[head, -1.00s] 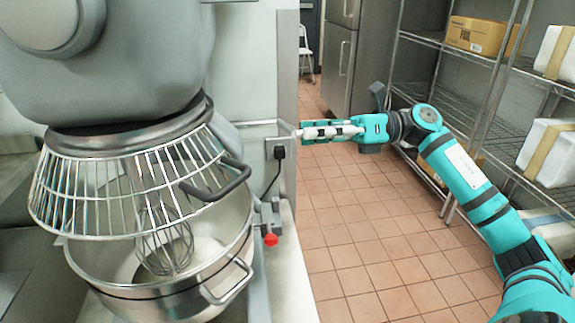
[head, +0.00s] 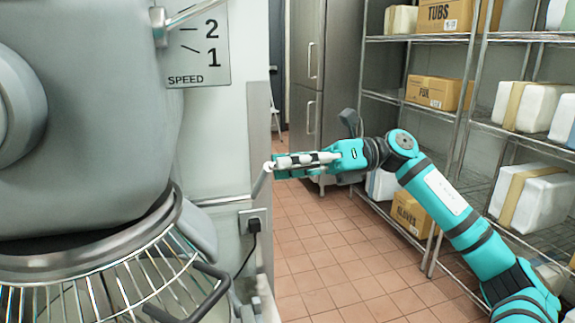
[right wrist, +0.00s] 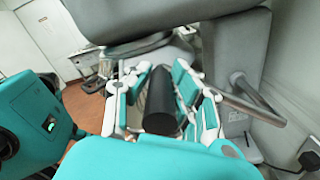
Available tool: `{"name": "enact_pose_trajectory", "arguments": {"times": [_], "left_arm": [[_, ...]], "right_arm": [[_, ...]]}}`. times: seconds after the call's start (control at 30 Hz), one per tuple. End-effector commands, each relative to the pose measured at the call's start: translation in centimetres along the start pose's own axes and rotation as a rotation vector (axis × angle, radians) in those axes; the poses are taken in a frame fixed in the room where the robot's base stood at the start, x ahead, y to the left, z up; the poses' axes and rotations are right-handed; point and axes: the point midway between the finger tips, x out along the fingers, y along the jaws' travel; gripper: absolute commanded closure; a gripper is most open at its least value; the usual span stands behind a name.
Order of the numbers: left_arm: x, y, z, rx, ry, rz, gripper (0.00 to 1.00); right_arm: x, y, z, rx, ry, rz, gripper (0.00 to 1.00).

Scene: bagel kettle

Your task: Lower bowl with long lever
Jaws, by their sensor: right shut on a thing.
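My right gripper (head: 282,164) is shut on the long lever's grip beside the mixer. In the right wrist view the black cylindrical grip (right wrist: 160,102) lies between my teal fingers (right wrist: 165,100). In the head view the lever's metal rod (head: 260,184) slants up to my fingertips from a horizontal bar on the mixer; the grip is mostly hidden by the fingers. The mixer's wire guard (head: 95,290) shows at lower left. The bowl is below the head view's lower edge, so its height cannot be seen.
The grey mixer head (head: 90,110) fills the left, with a speed plate (head: 205,50) behind it. A power plug (head: 253,224) sits low on the wall. Wire shelves (head: 415,38) with boxes stand at right. The tiled floor (head: 330,260) between is clear.

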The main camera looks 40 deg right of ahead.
Motion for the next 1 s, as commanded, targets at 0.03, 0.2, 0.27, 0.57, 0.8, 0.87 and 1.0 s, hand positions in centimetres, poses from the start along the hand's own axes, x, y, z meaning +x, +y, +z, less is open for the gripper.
{"name": "enact_pose_trajectory", "arguments": {"times": [0.03, 0.2, 0.27, 0.57, 0.8, 0.87, 1.0], "left_arm": [[-0.1, 0.0, -0.2, 0.0, 0.002, 0.0, 1.0], [-0.1, -0.1, -0.4, 0.0, 0.003, -0.001, 1.0], [-0.1, -0.1, -0.3, 0.001, 0.001, -0.002, 1.0], [-0.1, -0.3, 0.3, 0.002, -0.008, -0.004, 1.0], [-0.1, -0.5, 0.7, 0.003, -0.013, -0.007, 1.0], [-0.1, -0.5, 0.6, 0.003, -0.012, -0.006, 1.0], [-0.1, -0.4, 0.5, 0.003, -0.01, -0.006, 1.0]], "right_arm": [[-0.3, 0.1, 0.8, -0.006, -0.021, -0.006, 1.0], [-0.4, 0.1, 0.9, -0.007, -0.023, -0.007, 0.76], [-0.4, 0.1, 0.8, -0.007, -0.021, -0.006, 0.68], [-0.2, 0.0, 0.5, -0.003, -0.013, -0.004, 0.55], [-1.8, -0.1, 0.4, 0.0, -0.013, -0.004, 0.55], [-2.9, -0.1, 0.3, 0.001, -0.014, -0.005, 0.55], [-6.1, -0.1, 0.4, -0.001, -0.017, -0.006, 0.55]]}}
